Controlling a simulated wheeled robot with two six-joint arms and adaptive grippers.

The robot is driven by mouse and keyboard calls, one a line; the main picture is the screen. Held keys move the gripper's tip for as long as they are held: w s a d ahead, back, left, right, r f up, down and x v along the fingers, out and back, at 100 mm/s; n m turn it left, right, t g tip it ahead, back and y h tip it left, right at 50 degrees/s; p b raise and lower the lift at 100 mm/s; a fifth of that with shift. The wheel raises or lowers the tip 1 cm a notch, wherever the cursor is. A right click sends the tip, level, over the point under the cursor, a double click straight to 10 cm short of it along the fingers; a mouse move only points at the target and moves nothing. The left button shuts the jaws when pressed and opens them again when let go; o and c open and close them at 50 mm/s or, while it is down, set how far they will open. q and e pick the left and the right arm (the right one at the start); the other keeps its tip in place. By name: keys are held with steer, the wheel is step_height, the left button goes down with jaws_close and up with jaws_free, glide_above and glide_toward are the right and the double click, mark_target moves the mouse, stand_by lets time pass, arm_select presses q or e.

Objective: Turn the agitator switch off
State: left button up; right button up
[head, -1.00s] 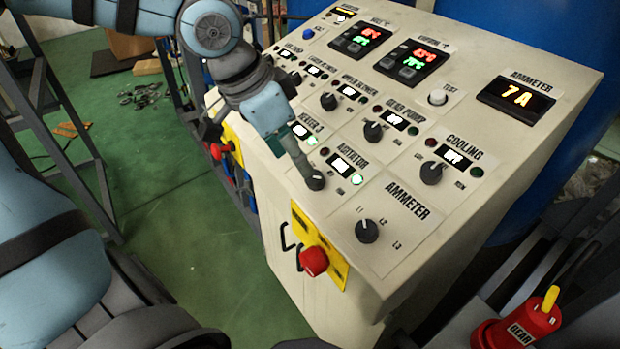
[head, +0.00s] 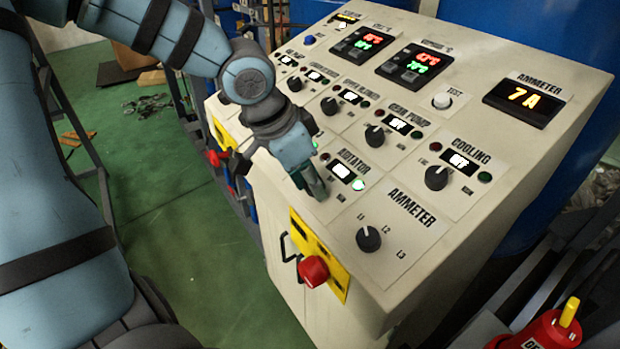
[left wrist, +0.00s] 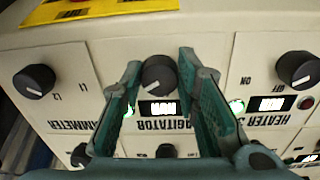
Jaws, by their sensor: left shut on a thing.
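The agitator switch, a black round knob (left wrist: 158,73), shows in the left wrist view above its upside-down AGITATOR label. My left gripper (left wrist: 160,62) has one green finger on each side of the knob and is shut on it. In the head view the left gripper (head: 317,190) points down at the panel's front edge, and hides the knob. The agitator display (head: 341,171) is lit, with a bright green lamp (head: 358,185) at its right. My right gripper is not in view.
The sloping cream panel (head: 300,235) carries several other knobs. The ammeter knob (head: 368,239) is to the right in the head view, and the heater 3 knob (left wrist: 295,68) is beside the gripper in the wrist view. A red button (head: 314,271) juts from the front.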

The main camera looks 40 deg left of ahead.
arm_select(q)
steer(key=shift+n, duration=0.3)
steer(key=shift+r+n+p, duration=0.1)
steer(key=shift+n+p, duration=0.25)
steer(key=shift+n, duration=0.55)
steer(key=n, duration=0.2)
steer(key=shift+n, duration=0.3)
steer(key=n, duration=0.3)
steer(key=shift+d+n, duration=0.1)
steer(key=shift+n, duration=1.8)
steer(key=o, duration=1.2)
steer(key=shift+c, duration=0.2)
